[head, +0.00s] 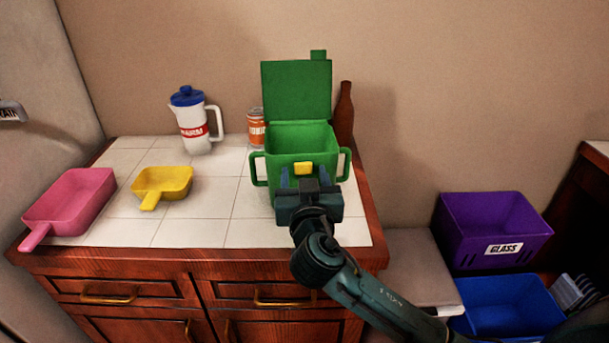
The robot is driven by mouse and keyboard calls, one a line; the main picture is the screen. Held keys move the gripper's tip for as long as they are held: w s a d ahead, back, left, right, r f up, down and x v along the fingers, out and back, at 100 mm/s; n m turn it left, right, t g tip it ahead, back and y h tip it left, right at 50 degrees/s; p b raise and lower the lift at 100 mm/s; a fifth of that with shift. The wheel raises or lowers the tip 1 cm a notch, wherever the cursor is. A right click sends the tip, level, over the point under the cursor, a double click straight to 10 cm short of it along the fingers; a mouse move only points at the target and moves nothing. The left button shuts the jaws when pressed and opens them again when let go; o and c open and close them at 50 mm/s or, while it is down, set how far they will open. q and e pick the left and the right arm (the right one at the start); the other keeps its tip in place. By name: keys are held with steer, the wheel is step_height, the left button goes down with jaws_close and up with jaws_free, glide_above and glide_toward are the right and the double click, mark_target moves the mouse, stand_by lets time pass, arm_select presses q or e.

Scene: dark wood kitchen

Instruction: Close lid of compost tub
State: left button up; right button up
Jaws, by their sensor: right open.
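The compost tub (290,137) is a green box with a handle on each side and a yellow latch on its front. It stands upright at the right part of the tiled counter. Its green lid (296,90) is up, standing nearly vertical at the back, with a small tab on top. The tub's mouth is open and its inside looks empty. My right gripper (302,176) is in front of the tub, just below the yellow latch, with its fingers apart and pointing at the front wall. I cannot tell whether they touch it. My left gripper is not in view.
A brown bottle (345,112) and an orange can (256,128) stand beside the tub. A white jug (195,125), a yellow scoop (162,184) and a pink scoop (75,198) are on the left. Purple (491,228) and blue (508,305) bins are lower right.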

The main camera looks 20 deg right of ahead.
steer(key=shift+c, duration=0.5)
jaws_close()
